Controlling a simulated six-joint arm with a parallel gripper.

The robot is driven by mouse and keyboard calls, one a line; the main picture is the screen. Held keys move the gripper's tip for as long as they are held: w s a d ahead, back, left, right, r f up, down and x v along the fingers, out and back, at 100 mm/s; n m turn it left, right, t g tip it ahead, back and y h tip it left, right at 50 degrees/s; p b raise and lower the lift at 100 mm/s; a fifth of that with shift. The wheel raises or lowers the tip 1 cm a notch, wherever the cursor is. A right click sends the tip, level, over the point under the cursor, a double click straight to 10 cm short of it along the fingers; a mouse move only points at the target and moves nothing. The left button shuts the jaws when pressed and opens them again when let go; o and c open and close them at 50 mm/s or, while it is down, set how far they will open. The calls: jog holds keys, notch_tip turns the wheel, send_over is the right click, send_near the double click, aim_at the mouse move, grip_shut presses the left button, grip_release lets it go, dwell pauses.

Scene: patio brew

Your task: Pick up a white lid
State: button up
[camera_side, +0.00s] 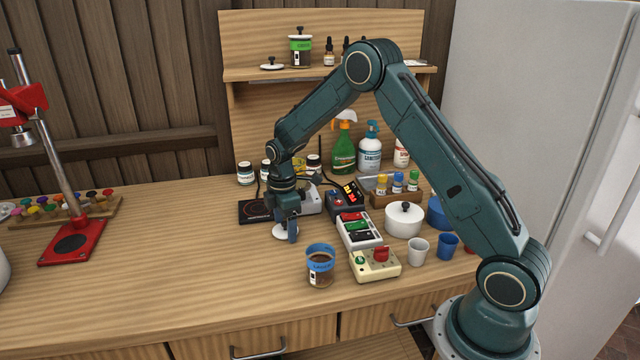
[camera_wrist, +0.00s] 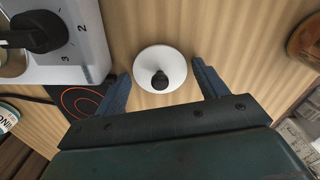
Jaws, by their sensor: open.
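A round white lid (camera_wrist: 148,58) with a black knob lies on the wooden worktop. In the side view, the lid (camera_side: 281,231) shows partly behind my gripper. My gripper (camera_side: 291,236) points down at it with its fingertips low over the worktop. In the wrist view, my gripper (camera_wrist: 158,78) is open, with one blue finger on each side of the lid and clear room between them. Whether the fingers touch the worktop I cannot tell. Another white lid with a black knob (camera_side: 272,66) lies on the upper shelf.
A jar of brown contents with a blue band (camera_side: 320,268) stands to the right of my gripper. A white appliance with a black dial (camera_wrist: 68,38) and a dark hot plate (camera_wrist: 80,102) are close by. A cream control box (camera_side: 375,265) and white pot (camera_side: 404,222) stand further right. The worktop's left front is clear.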

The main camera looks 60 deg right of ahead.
aim_at(285, 222)
dwell(0.5)
jog(key=c, duration=0.7)
notch_tip(285, 222, up, 20)
jog(key=shift+f, duration=0.1)
dwell(0.5)
dwell(0.4)
